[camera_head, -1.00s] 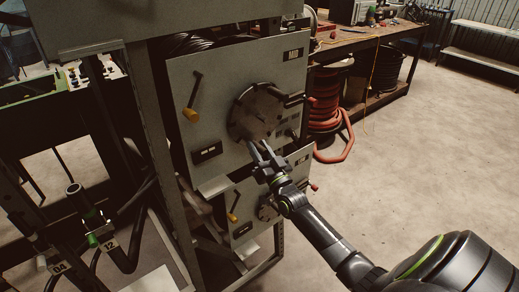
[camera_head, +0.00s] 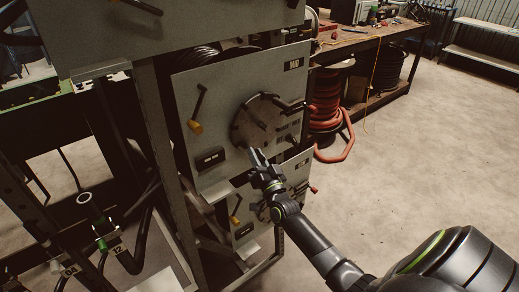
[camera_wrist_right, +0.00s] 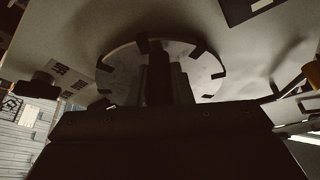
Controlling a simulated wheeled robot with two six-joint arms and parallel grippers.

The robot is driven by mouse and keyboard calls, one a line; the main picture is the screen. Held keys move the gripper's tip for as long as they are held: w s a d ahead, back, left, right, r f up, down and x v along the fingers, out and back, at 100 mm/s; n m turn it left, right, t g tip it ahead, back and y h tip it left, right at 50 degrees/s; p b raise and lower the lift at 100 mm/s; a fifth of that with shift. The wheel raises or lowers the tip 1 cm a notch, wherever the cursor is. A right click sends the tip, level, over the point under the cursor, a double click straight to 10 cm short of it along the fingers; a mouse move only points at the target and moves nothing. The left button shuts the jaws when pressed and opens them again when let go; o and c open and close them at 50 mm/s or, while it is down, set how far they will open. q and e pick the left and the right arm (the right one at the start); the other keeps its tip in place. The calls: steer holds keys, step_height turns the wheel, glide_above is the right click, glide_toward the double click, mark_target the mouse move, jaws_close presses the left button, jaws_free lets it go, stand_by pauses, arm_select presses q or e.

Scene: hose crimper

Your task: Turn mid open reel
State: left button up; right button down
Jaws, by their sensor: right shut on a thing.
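The middle reel panel (camera_head: 215,85) is a pale grey plate with the round grey disc (camera_head: 270,115) of the reel on its front. Dark blocks or notches sit around the disc's rim. My right gripper (camera_head: 256,158) is at the lower edge of the disc, coming from below. In the right wrist view the disc (camera_wrist_right: 118,75) lies straight ahead, and the dark fingers (camera_wrist_right: 160,75) reach over its face, closed on part of it. The exact spot of contact is hidden by the fingers. My left gripper is out of view.
Another reel panel (camera_head: 245,228) is below. A red hose coil (camera_head: 327,100) stands behind. The floor at right is clear.

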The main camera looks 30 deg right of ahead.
steer(key=shift+a+r+m, duration=0.15)
steer(key=shift+r+m, duration=0.05)
steer(key=shift+m, duration=0.1)
steer(key=c, duration=1.3)
jaws_free()
steer(key=shift+a, duration=0.1)
steer(key=shift+s+f, duration=0.15)
steer(key=shift+s, duration=0.05)
steer(key=b+v, duration=0.5)
steer(key=v, duration=1.2)
steer(key=shift+a, duration=0.1)
